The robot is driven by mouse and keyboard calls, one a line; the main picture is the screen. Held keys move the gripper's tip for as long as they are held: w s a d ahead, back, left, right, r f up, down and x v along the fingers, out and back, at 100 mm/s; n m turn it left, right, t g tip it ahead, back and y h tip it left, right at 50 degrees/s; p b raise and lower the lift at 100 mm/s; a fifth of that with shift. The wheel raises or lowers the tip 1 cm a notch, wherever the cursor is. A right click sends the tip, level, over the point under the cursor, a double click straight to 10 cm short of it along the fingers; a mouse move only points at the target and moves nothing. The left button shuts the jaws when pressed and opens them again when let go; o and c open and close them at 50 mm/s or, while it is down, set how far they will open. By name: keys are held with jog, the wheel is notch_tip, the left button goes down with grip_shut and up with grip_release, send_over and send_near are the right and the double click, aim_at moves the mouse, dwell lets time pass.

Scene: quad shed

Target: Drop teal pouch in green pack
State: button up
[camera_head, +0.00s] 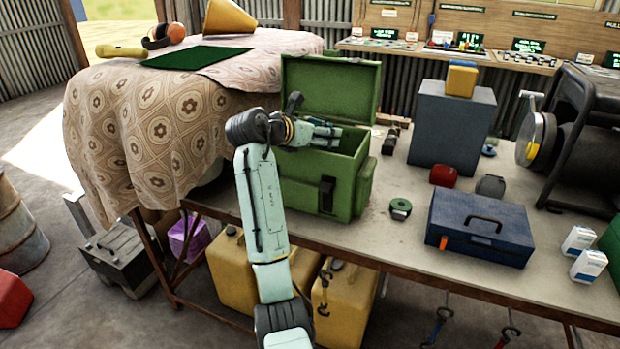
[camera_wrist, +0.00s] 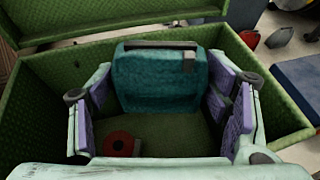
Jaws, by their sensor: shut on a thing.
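The green pack (camera_head: 342,182) stands on the workbench with its lid up and its front wall facing me. My gripper (camera_head: 325,132) is over the open top of the pack. In the wrist view my gripper (camera_wrist: 165,100) has its two purple-padded fingers on either side of the teal pouch (camera_wrist: 160,78), which has a dark top edge and a grey tab. The pouch is held at the pack's opening, within its walls as seen from above. A red round thing with a dark centre (camera_wrist: 121,144) lies on the pack's floor. In the head view the pouch is hidden by the gripper and pack.
A blue toolbox (camera_head: 481,228), a green tape roll (camera_head: 400,208) and a grey box (camera_head: 450,125) with a yellow and blue block (camera_head: 461,79) stand right of the pack. A cloth-covered table (camera_head: 150,125) adjoins on the left.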

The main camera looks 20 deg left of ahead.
jog(key=o, duration=1.3)
jog(key=shift+c, duration=0.2)
jog(key=shift+s, duration=0.1)
jog(key=v, duration=1.2)
